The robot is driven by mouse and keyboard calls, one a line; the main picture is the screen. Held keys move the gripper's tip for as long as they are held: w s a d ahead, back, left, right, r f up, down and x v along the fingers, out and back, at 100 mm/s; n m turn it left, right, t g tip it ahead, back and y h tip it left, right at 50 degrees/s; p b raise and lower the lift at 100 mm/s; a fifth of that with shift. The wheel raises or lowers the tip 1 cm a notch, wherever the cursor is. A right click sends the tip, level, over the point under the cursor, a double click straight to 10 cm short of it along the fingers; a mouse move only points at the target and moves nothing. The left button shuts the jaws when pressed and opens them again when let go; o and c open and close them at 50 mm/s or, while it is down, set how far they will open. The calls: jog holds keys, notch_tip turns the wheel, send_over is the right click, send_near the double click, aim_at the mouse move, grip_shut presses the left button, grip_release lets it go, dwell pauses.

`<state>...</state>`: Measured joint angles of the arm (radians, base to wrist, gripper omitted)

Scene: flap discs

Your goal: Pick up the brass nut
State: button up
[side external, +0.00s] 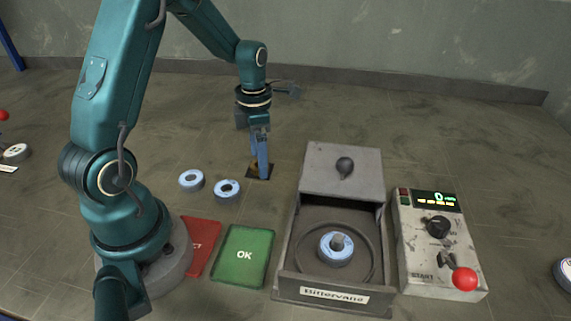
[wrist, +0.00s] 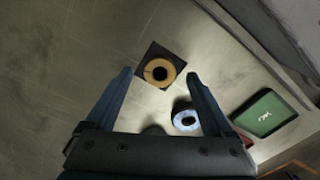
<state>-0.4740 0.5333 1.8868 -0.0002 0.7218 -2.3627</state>
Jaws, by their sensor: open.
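The brass nut shows in the wrist view as a round gold-tan ring (wrist: 160,84) with a dark hole. It lies on a small black square pad (wrist: 146,80). My gripper (wrist: 159,74) is open, with one finger to each side of the ring in that picture and no visible contact. In the side external view, my gripper (side external: 263,173) points down over the black pad (side external: 251,177) with its tips close to it. The fingers mostly hide the nut there. I cannot tell exactly how high the tips are above the pad.
Two blue flap discs (side external: 191,180) (side external: 227,195) lie left of the pad. An open grey box (side external: 381,250) holds another blue disc (side external: 328,255). A control unit (side external: 420,255), green OK mat (side external: 232,272) and red mat (side external: 203,238) stand nearby.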

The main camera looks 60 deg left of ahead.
jog(key=shift+f, duration=0.55)
grip_shut()
jog(key=shift+r, duration=0.15)
